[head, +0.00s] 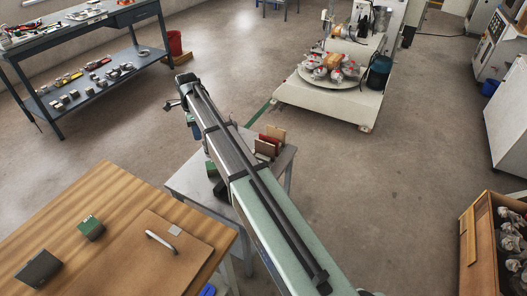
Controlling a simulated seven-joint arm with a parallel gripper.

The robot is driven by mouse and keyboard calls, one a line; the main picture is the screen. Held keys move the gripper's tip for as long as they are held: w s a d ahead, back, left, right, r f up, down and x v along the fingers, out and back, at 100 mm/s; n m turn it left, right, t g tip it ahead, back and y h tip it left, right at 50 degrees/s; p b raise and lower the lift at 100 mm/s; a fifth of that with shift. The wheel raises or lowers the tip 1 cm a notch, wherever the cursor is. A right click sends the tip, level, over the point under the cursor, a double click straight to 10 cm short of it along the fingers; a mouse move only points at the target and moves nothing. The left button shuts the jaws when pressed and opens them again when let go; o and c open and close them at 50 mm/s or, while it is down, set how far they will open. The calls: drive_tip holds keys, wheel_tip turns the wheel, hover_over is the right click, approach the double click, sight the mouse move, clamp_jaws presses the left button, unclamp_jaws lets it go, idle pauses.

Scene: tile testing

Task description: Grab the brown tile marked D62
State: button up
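Several upright tiles stand close together on a small grey table (185,182), just right of my arm. A tan tile (276,132) is at the back, a dark red tile (270,140) is in the middle, and a brown tile (264,149) is at the front. No marking such as D62 is readable at this size. My arm crosses the picture and hides part of the table. My gripper (171,104) is at the arm's far end, up and left of the tiles and apart from them. Its fingers are too small to make out.
A wooden table (125,190) with a green box (91,228), a dark box (38,268) and a handled board (165,262) fills the lower left. A workbench (110,22) stands behind. A machine (330,95) stands at the back, a wooden crate (478,250) at the right. Floor between is clear.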

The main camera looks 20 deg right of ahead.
drive_tip(key=d+f+m, duration=0.2)
drive_tip(key=d+m, duration=0.1)
drive_tip(key=d, duration=1.7)
drive_tip(key=m+t+y, duration=0.3)
drive_tip(key=m+t, duration=0.1)
drive_tip(key=m, duration=0.1)
approach(263, 146)
drive_tip(key=f, duration=0.1)
drive_tip(key=w+f, duration=0.2)
drive_tip(key=shift+a+f, duration=0.25)
drive_tip(key=shift+a, duration=0.05)
drive_tip(key=shift+s+x, duration=0.15)
drive_tip(key=shift+x, duration=1.4)
drive_tip(key=shift+s+x, duration=0.1)
drive_tip(key=shift+x, duration=1.5)
drive_tip(key=shift+f, duration=0.3)
drive_tip(key=shift+c, duration=0.3)
clamp_jaws()
